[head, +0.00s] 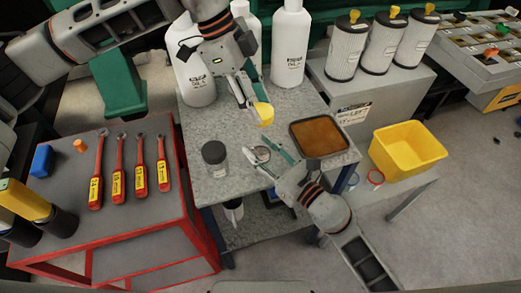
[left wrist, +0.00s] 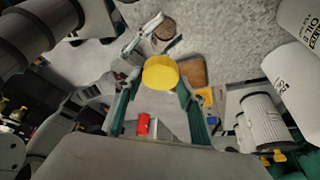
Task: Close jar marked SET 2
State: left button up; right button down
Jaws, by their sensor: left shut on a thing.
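My left gripper (head: 258,108) is shut on a yellow lid (head: 264,114) and holds it above the grey table. The lid also shows between the fingers in the left wrist view (left wrist: 160,72). In the left wrist view a round brown top (left wrist: 164,30) shows by the right gripper's fingers.
A brown-filled tray (head: 343,150) lies right of my right gripper. White bottles (head: 289,45) stand at the back. A yellow bin (head: 432,158) is at the right. Several red-handled wrenches (head: 118,178) lie on the red-edged cart at the left.

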pick_arm(q)
send_over(260, 148)
jog(key=w, duration=0.3)
jog(key=shift+s+a+f, duration=0.1)
jog(key=shift+a+f, duration=0.15)
jog(key=shift+f, duration=1)
jog(key=shift+s+a+f, duration=0.1)
jog(key=shift+a+f, duration=0.1)
jog(key=shift+f, duration=1.05)
jog(key=shift+f, duration=0.1)
jog(key=shift+f, duration=0.75)
jog(key=shift+f, duration=0.6)
jog(key=shift+w, duration=0.1)
